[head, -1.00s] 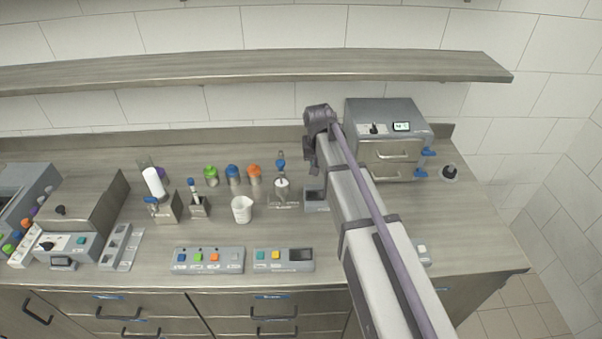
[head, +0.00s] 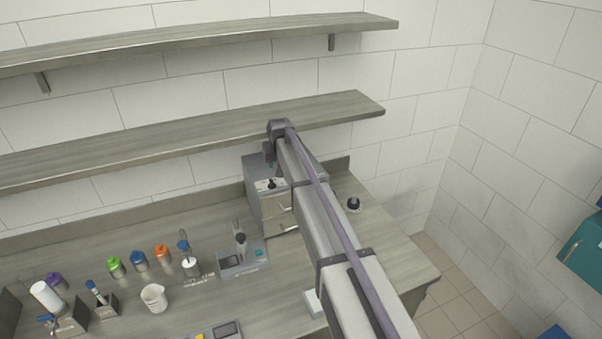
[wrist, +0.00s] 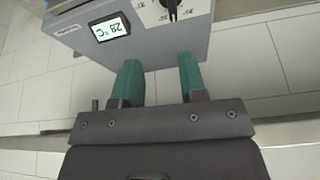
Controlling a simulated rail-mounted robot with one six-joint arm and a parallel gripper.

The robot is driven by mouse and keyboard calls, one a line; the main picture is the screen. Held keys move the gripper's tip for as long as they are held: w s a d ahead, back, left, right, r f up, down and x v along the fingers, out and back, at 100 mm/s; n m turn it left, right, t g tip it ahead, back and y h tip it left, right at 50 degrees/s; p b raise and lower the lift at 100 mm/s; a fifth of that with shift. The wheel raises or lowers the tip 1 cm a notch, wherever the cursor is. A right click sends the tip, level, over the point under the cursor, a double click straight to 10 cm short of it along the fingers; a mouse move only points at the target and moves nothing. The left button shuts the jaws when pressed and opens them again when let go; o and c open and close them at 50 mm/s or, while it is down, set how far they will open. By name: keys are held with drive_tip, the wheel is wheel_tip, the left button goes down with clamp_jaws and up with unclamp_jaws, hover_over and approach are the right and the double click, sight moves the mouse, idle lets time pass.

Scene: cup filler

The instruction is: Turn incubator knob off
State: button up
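The incubator (head: 251,189) is a grey box at the back right of the counter in the head view, partly hidden by my arm. Its black knob (head: 271,184) shows on the upper front panel. In the wrist view the incubator's grey panel (wrist: 155,45) shows upside down, with a lit display (wrist: 111,27) reading 28 °C. The black knob (wrist: 173,8) is cut off by the top edge of that view. My gripper (wrist: 160,76) has two teal fingers spread apart with nothing between them. The knob lies beyond the fingertips and looks untouched.
A wooden shelf (head: 190,140) runs along the wall close to my wrist. A small device with a black knob (head: 238,262) stands left of my arm. A white beaker (head: 154,298) and several coloured-cap bottles stand further left. A black-topped item (head: 353,204) stands to the right.

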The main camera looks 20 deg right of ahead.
sight(271, 179)
drive_tip(key=b+x, duration=0.3)
drive_tip(key=a+b+x, duration=0.1)
drive_tip(key=b+x, duration=0.2)
drive_tip(key=x, duration=0.1)
drive_tip(key=a+b+x, duration=0.1)
drive_tip(key=b+x, duration=0.3)
drive_tip(key=shift+s+f, duration=0.1)
drive_tip(key=shift+s, duration=0.15)
drive_tip(key=shift+s+r, duration=0.1)
drive_tip(key=shift+r, duration=0.1)
clamp_jaws()
